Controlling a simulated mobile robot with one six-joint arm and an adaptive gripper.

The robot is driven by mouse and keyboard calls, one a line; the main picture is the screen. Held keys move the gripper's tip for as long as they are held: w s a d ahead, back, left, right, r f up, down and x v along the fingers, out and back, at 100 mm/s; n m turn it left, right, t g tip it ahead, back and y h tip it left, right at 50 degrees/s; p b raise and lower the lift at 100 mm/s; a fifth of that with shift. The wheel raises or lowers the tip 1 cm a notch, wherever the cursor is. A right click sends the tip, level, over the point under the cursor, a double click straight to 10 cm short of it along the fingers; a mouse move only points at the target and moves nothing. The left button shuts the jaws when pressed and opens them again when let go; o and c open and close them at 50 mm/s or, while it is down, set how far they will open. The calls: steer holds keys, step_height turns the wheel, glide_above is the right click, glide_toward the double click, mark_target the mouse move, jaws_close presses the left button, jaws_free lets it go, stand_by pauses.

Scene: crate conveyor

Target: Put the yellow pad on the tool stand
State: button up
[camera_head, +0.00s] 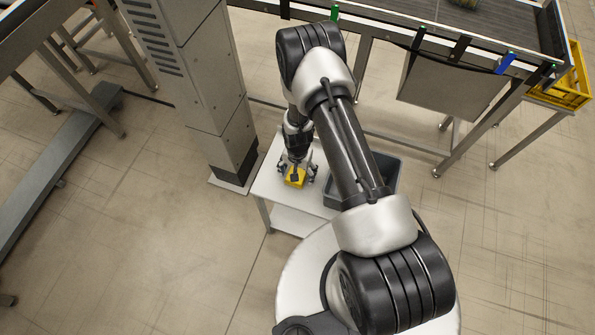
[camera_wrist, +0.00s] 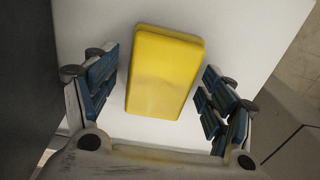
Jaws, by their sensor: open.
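The yellow pad (camera_wrist: 163,75) lies on a white table top (camera_wrist: 230,25) in the wrist view, slightly turned, between the two blue-padded fingers of my gripper (camera_wrist: 158,98). The fingers are open, with a gap on both sides of the pad. In the head view the pad (camera_head: 296,177) shows partly below my gripper (camera_head: 297,174), on the small white table (camera_head: 277,183). I cannot tell how high the gripper is above the pad. I cannot make out for sure whether this white table is the tool stand.
A dark grey crate (camera_head: 385,182) stands on the right of the table, partly hidden by my arm. A grey column (camera_head: 205,90) rises just left of the table. A conveyor (camera_head: 430,30) runs behind, with a yellow crate (camera_head: 565,88) at far right.

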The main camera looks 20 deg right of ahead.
step_height(320, 180, up, 43)
steer(key=s+n+t+p, duration=0.2)
steer(key=n+p, duration=0.1)
steer(key=p, duration=0.1)
steer(key=s+r+n+t, duration=0.1)
steer(key=s+r+n, duration=0.1)
steer(key=s+r, duration=0.5)
steer(key=s+r+n+t, duration=0.1)
steer(key=s+r, duration=0.5)
steer(key=s, duration=0.6)
steer(key=shift+d+r+n+t, duration=0.3)
steer(key=shift+r+n, duration=0.1)
steer(key=shift+n, duration=0.2)
steer(key=shift+c, duration=0.2)
